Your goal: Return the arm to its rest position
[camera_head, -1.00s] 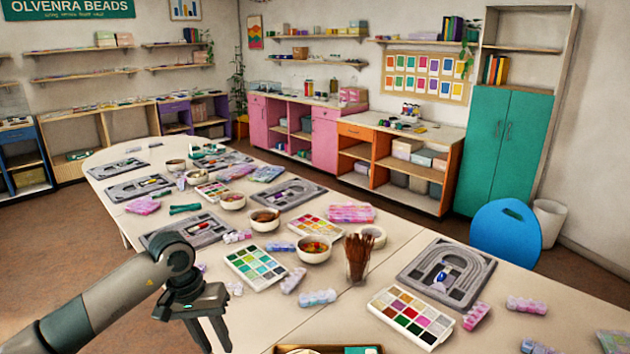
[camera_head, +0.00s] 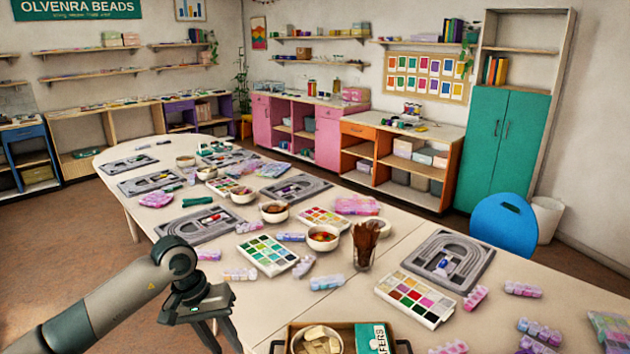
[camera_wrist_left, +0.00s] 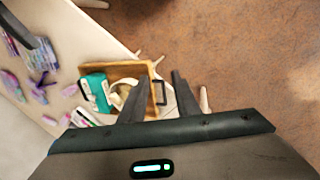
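My left arm comes in from the lower left of the head view. Its gripper (camera_head: 220,338) points down near the table's front edge, with the fingertips cut off or close to the picture's bottom. The left wrist view shows its two fingers (camera_wrist_left: 157,88) spread apart with nothing held between them. In that view the fingers appear over the wooden tray at the table edge and the brown floor. My right gripper is not in view.
A wooden tray (camera_head: 293,328) with a bowl (camera_head: 317,341) and a teal box (camera_head: 372,338) stands at the front edge. The white table (camera_head: 262,318) holds bead boards (camera_head: 440,262), a bead palette (camera_head: 415,300), bowls and a brush jar (camera_head: 365,247). A blue chair (camera_head: 503,226) stands behind.

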